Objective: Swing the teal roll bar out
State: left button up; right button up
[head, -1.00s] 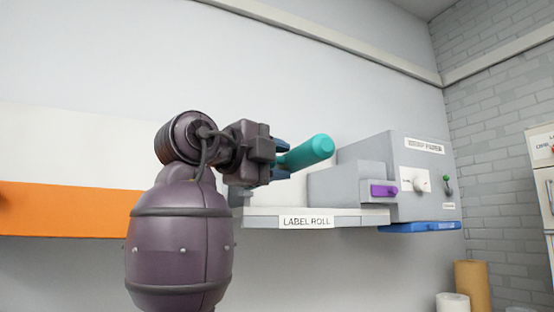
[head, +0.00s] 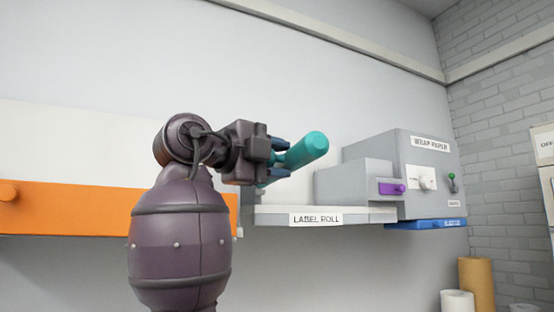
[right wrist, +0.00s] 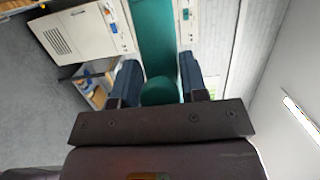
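The teal roll bar (head: 302,151) is a thick rounded cylinder above the label roll shelf (head: 270,215). Its rounded end points right and toward me. My right gripper (head: 276,159) reaches it from the left, one dark blue finger above and one below. In the right wrist view the teal bar (right wrist: 155,40) runs between the two fingers, close against both, so the gripper looks shut on it. The bar's mount is hidden behind my gripper and arm. My left gripper is not in view.
A grey wrap paper unit (head: 400,160) with a purple handle (head: 391,188), a white knob (head: 427,178) and a green lever (head: 452,181) stands right of the bar. A blue drawer (head: 425,225) sits below it. An orange drawer (head: 70,209) is at left. Paper rolls (head: 477,283) stand low right.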

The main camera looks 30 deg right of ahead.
jog(key=o, duration=0.3)
jog(key=a, duration=0.3)
jog(key=a+b, duration=0.1)
jog(key=a, duration=0.3)
jog(key=s+a+b, duration=0.1)
jog(key=a, duration=0.2)
jog(key=shift+a, duration=0.35)
